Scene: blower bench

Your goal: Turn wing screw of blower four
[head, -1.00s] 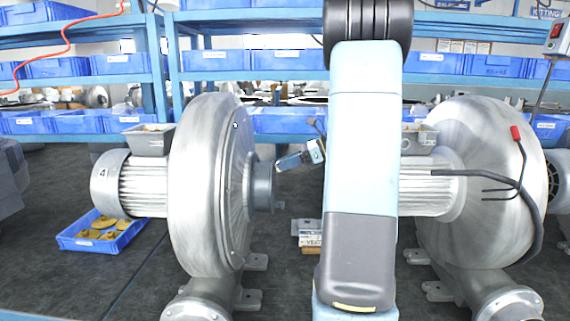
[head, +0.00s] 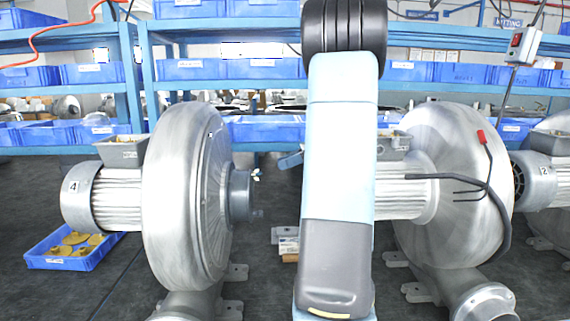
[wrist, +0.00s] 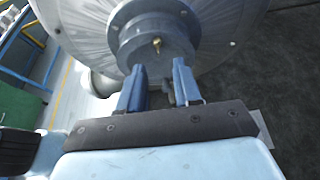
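Blower four (head: 185,195), a grey metal blower marked 4 on its motor, stands at the left in the head view. Its round hub (head: 240,196) points right, with a small brass wing screw (head: 257,175) on it. In the wrist view the hub (wrist: 172,28) is straight ahead and the wing screw (wrist: 156,43) sits on its rim. My gripper (wrist: 158,72) is open and empty. Its two blue fingers are apart, short of the screw, which appears between and beyond their tips. In the head view my arm hides most of the gripper; a blue part shows right of the hub.
A second blower (head: 455,190) with dark cables stands right of my arm, and another marked 2 (head: 542,180) is at the far right. A blue tray (head: 72,250) with yellow parts lies below blower four's motor. Shelves with blue bins line the back.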

